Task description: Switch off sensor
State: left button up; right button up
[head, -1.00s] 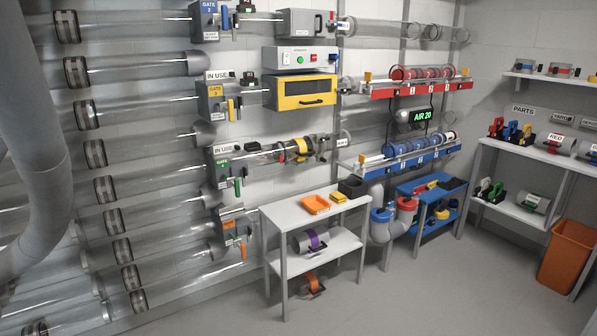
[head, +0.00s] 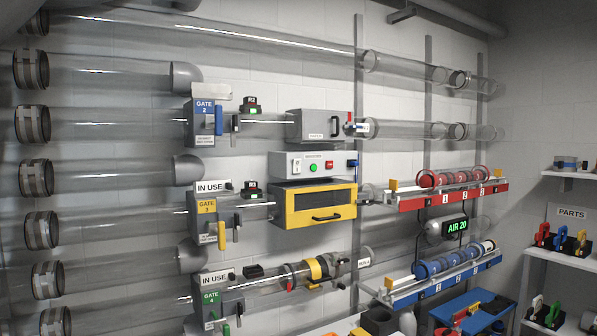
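Neither of my grippers is in view. No part in the head view is readably labelled as a sensor. A third by green gate 4 (head: 253,271) looks dark.
A yellow-framed box (head: 314,205) is below the control box, a grey box (head: 320,126) above. Red (head: 450,190) and blue (head: 445,280) racks hold canisters at right, with a lit "AIR 20" display (head: 457,226) between them. Clear tubes line the left wall.

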aim_at(297, 163)
jog(key=i+l+z, duration=0.3)
jog(key=i, duration=0.55)
jog(key=i+z, duration=0.25)
jog(key=i, duration=0.55)
